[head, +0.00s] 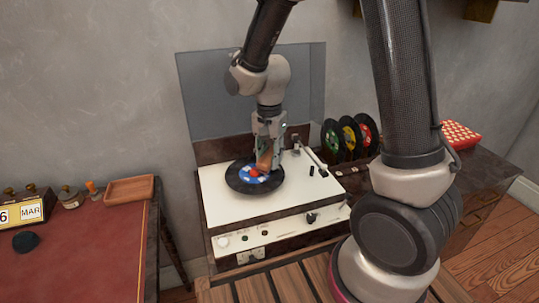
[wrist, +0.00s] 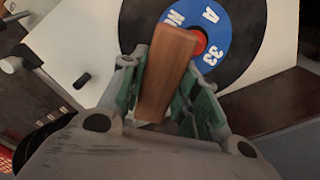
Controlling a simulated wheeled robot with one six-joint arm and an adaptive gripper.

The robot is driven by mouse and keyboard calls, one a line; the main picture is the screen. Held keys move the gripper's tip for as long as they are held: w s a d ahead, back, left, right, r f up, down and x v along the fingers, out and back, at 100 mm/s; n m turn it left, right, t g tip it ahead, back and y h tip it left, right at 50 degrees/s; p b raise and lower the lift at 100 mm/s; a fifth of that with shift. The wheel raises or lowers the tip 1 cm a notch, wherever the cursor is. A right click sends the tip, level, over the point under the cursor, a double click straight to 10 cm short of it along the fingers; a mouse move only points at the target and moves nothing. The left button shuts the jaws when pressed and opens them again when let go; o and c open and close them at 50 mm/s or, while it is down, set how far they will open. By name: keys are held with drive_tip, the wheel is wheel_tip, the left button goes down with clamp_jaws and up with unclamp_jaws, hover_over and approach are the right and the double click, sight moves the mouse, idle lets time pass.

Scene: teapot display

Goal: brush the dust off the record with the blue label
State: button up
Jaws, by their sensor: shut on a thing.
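The record with the blue label (head: 236,178) lies flat on the turntable (head: 215,207). Its black grooves and blue label (wrist: 220,18) with a red centre also show in the wrist view. My gripper (head: 268,150) is over the record and shut on a brown wooden block-like handle (wrist: 167,75), likely the brush. The handle also shows in the head view (head: 264,158), reaching down to the label area. Its lower end hides part of the label. I cannot tell whether it touches the record, and I see no bristles or dust clearly.
The tonearm (head: 313,158) stands at the record's right. Several records with green, yellow and red labels (head: 350,138) stand upright in a rack behind right. The raised lid (head: 215,90) is behind. A red desk (head: 85,255) with a wooden tray (head: 130,190) is at left.

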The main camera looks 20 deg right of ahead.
drive_tip(key=shift+f, duration=0.7)
